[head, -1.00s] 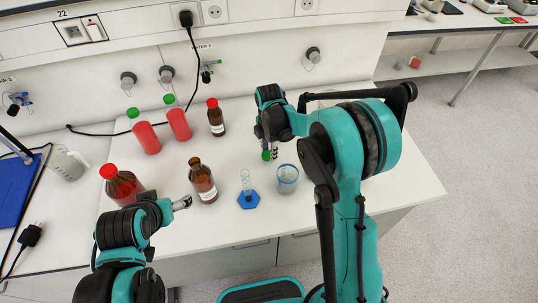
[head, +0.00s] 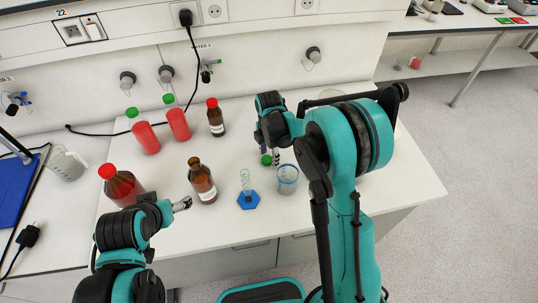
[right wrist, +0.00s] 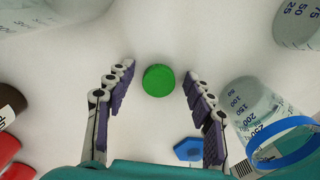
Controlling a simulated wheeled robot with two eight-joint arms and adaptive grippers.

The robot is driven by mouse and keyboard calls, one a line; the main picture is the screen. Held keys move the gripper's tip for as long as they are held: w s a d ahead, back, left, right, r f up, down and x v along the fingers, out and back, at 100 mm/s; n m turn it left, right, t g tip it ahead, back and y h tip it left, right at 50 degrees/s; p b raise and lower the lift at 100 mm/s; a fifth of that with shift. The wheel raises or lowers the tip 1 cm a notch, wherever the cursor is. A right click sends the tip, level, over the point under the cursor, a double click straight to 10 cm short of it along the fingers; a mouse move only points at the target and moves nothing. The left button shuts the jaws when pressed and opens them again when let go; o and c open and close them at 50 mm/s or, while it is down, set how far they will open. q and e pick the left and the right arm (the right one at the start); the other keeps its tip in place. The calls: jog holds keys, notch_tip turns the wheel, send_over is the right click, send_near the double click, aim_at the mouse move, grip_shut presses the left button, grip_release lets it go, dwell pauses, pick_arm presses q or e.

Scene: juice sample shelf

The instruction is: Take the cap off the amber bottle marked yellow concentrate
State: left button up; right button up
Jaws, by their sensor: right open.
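An amber bottle (head: 202,181) with a white label and no coloured cap on its neck stands in the middle of the bench. A smaller amber bottle (head: 215,118) with a red cap stands at the back, and a larger one (head: 121,186) with a red cap at the left. Their label text is too small to read. A round green cap (right wrist: 158,80) lies between the spread fingers of my right gripper (right wrist: 152,92), not touching them; it also shows in the head view (head: 266,160). My left gripper (head: 182,204) is just left of the uncapped bottle; its jaw state is unclear.
A glass beaker (head: 287,178) and a cylinder on a blue hexagonal base (head: 248,200) stand close to my right gripper. Two red bottles with green caps (head: 146,137) stand at the back left. A clear jug (head: 68,164) is at the far left. The bench's right end looks free.

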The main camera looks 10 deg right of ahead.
aim_at(269, 158)
notch_tip(269, 158, up, 12)
jog(key=p, duration=0.2)
jog(key=s+d+r+m+t, duration=0.35)
jog(key=s+r+m, duration=0.45)
jog(key=s+m, duration=0.3)
jog(key=s+d+f+m+t, duration=0.15)
jog(key=s+m+t, duration=0.25)
jog(key=s+m, duration=0.65)
notch_tip(269, 158, down, 9)
jog(key=b, duration=0.9)
jog(key=shift+w+f+m, duration=0.2)
jog(key=shift+w+m, duration=0.15)
